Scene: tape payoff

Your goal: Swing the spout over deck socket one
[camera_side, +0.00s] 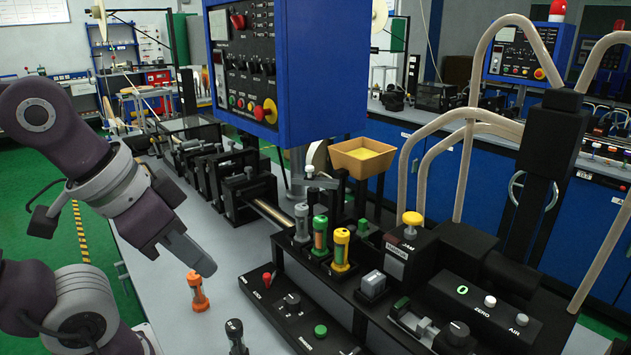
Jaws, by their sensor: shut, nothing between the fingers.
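My gripper (205,264) is at the left, pointing down and right, with its fingertips together and nothing held. It is above the bench and looks close to an orange capped vial (197,291), but I cannot tell the gap. The black deck (376,318) holds a row of upright vials: a grey one (301,222), a green-capped one (320,236) and a yellow-capped one (341,250). These seem to stand in deck sockets; I cannot read which is socket one. A dark arm-like part with a pale knob (310,172) stands behind the row. I cannot tell whether it is the spout.
A dark-capped vial (235,335) stands on the bench at the front. A tan hopper (362,157) and a blue control box (325,70) rise behind the deck. A tall black column (545,165) with pale hoses is at right. The bench (230,275) is partly clear between gripper and deck.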

